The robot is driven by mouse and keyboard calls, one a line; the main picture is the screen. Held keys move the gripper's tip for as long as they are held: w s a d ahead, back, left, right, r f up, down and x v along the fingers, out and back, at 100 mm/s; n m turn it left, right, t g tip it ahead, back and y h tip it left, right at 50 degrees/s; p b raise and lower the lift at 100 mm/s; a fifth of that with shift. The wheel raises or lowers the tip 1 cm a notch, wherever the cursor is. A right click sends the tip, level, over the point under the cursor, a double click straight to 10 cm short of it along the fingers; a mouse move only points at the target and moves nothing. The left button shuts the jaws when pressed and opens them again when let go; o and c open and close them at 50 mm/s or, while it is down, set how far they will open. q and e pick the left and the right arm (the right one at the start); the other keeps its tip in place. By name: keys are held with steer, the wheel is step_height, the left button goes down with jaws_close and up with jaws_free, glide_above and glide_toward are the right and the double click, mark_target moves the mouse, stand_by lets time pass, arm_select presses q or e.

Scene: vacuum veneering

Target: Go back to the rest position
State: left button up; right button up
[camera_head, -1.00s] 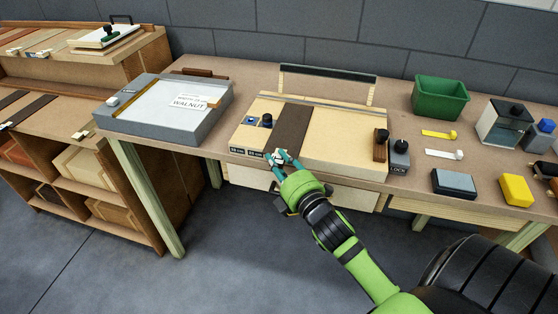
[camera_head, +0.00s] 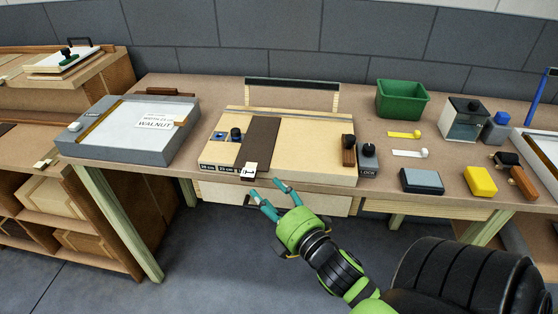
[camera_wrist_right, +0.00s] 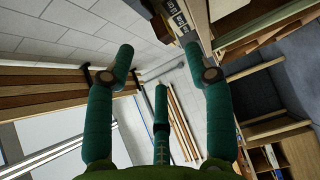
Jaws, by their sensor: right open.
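My right gripper (camera_head: 272,196) is a green arm end with teal fingers, in front of the workbench's front edge in the head view. Its fingers are spread and nothing is between them. In the right wrist view the teal fingers (camera_wrist_right: 165,75) also stand apart and empty, with the wall and wooden strips beyond. A dark veneer strip (camera_head: 262,140) with a small white tag (camera_head: 249,170) lies across the pale wooden board (camera_head: 310,150), apart from the fingers. My left gripper does not show.
The workbench (camera_head: 400,179) holds a grey tray (camera_head: 115,155) with a WALNUT card, a green bin (camera_head: 402,100), a LOCK block (camera_head: 368,160), a blue-grey block (camera_head: 422,181) and a yellow block (camera_head: 480,180). A shelf unit (camera_head: 100,80) stands left. Floor in front is open.

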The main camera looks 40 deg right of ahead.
steer(key=shift+s+a, duration=0.2)
steer(key=shift+s, duration=1.65)
steer(key=s+a+f+m+g, duration=0.1)
steer(key=s+f+m+g, duration=0.15)
steer(key=f, duration=0.85)
steer(key=s+a+f+m+g+y, duration=0.1)
steer(key=f+m+g, duration=0.15)
steer(key=f, duration=0.85)
steer(key=s+a+f+m+g, duration=0.1)
steer(key=f+m+g, duration=0.15)
steer(key=f, duration=0.85)
steer(key=s+a+f+m+g, duration=0.2)
steer(key=s+f+m+g, duration=0.1)
steer(key=s+f, duration=0.7)
steer(key=s+a+f+m+g, duration=0.2)
steer(key=s+f+m+g, duration=0.2)
steer(key=s+f, duration=0.7)
steer(key=s+g, duration=0.2)
steer(key=s, duration=0.2)
steer(key=shift+f+y, duration=0.2)
steer(key=shift+y, duration=0.2)
